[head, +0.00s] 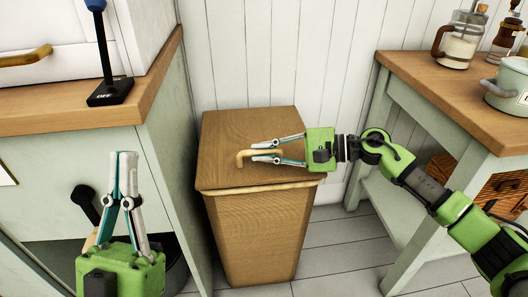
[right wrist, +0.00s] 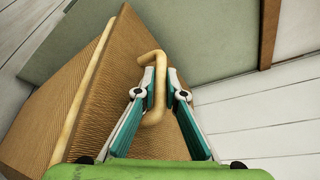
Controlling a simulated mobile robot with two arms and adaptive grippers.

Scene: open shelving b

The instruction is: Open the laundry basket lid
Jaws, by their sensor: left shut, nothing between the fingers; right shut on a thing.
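The laundry basket (head: 255,235) is a tall brown woven box standing on the floor between two counters. Its lid (head: 235,125) lies flat on top and looks closed, with a pale rim along the front edge. A pale bent handle (head: 243,157) sits on the lid. My right gripper (head: 256,151) reaches in from the right and is shut on the handle. In the right wrist view the handle (right wrist: 158,66) passes between the two fingertips (right wrist: 158,95). My left gripper (head: 124,158) is shut and empty, pointing up in front of the left counter.
A wooden-topped counter (head: 60,117) with a blue-tipped lever switch (head: 108,90) stands close on the left. On the right, a wooden-topped table (head: 440,80) carries a glass press (head: 458,45) and a pot (head: 508,88). A plank wall (head: 275,50) is close behind the basket. Floor (head: 335,260) is clear to its right.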

